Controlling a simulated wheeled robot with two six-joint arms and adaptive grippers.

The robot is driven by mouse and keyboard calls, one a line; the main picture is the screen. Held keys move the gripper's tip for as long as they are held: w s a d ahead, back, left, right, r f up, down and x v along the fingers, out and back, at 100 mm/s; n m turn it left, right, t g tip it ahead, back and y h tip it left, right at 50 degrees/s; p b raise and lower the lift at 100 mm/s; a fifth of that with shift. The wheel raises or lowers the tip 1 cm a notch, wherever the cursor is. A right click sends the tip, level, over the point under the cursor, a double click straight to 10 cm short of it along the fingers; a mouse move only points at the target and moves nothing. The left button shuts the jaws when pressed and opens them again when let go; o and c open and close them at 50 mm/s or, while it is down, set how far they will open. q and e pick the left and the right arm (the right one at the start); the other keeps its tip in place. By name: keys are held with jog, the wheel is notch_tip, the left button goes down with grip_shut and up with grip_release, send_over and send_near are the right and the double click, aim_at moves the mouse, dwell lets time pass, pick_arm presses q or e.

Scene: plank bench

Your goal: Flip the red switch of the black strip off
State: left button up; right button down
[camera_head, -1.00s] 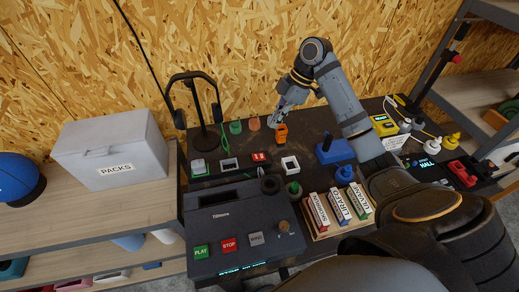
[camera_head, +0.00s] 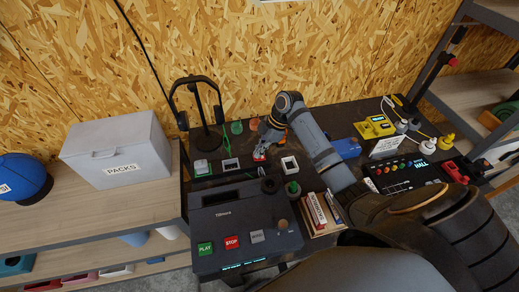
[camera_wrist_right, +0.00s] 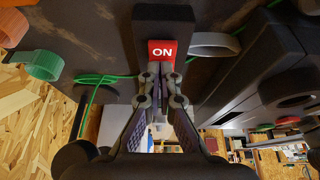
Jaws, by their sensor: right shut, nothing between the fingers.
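The red switch (camera_head: 260,156) is near the middle of the bench in the head view, partly covered by my right gripper (camera_head: 263,146). In the right wrist view the red switch (camera_wrist_right: 162,51) reads "ON" and sits on the black strip (camera_wrist_right: 163,20). My right gripper (camera_wrist_right: 160,82) is shut and empty, its fingertips right at the lettered switch's near edge. I cannot tell whether they touch it. My left gripper is not in view.
A dark console (camera_head: 240,225) with push buttons stands in front. White-framed switches (camera_head: 290,164) flank the strip. A headphone stand (camera_head: 205,130) is behind left. Upright labelled boxes (camera_head: 316,212) stand front right. A green cable (camera_wrist_right: 98,78) and tape rolls lie near the strip.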

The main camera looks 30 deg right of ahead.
jog(key=shift+a+f, duration=0.25)
jog(key=shift+s+d, duration=0.1)
jog(key=shift+d, duration=0.1)
jog(key=shift+s+d+f+p, duration=0.1)
jog(key=shift+s+d+p, duration=0.05)
jog(key=shift+d+p, duration=0.25)
jog(key=shift+d, duration=0.15)
jog(key=shift+s+f, duration=0.1)
